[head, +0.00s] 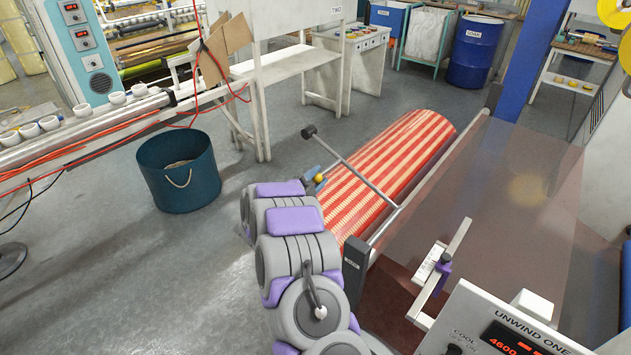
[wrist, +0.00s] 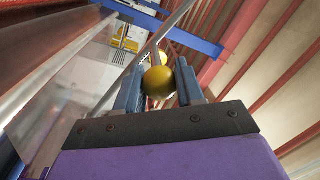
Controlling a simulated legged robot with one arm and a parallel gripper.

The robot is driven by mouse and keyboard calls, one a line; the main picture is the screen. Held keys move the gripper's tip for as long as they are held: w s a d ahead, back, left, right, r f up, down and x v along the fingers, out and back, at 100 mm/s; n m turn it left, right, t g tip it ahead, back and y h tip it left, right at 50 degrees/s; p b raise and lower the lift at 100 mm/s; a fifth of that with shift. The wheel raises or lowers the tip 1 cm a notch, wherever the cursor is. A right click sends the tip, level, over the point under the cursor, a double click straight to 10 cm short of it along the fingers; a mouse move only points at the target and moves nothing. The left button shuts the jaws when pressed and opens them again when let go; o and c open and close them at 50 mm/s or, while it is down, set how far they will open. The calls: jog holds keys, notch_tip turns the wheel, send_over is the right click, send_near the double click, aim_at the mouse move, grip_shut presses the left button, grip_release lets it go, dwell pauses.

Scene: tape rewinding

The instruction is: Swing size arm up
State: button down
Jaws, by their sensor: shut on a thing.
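The size arm (head: 355,172) is a thin grey bar with a black end (head: 309,131). It slants across the red-and-cream striped roll (head: 400,165), from a grey cross-piece at lower right to its black end at upper left. My gripper (head: 318,178) is beside the bar, near its upper part. In the wrist view my blue fingers (wrist: 158,88) are shut on a yellow ball knob (wrist: 159,83), which also shows in the head view (head: 320,179). A metal bar (wrist: 140,67) runs behind the knob.
The unwind panel (head: 520,335) stands at lower right beside a clear brown film sheet (head: 500,190). A dark teal bucket (head: 180,180) stands on the floor at left. A white table (head: 290,65) is behind. The grey floor at left is open.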

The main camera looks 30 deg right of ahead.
jog(key=shift+d+r, duration=0.1)
jog(key=shift+r, duration=0.05)
jog(key=c, duration=0.7)
grip_release()
jog(key=shift+s, duration=0.1)
jog(key=shift+c, duration=0.2)
jog(key=p+v, duration=0.2)
jog(key=v, duration=1.5)
jog(key=shift+a, duration=0.25)
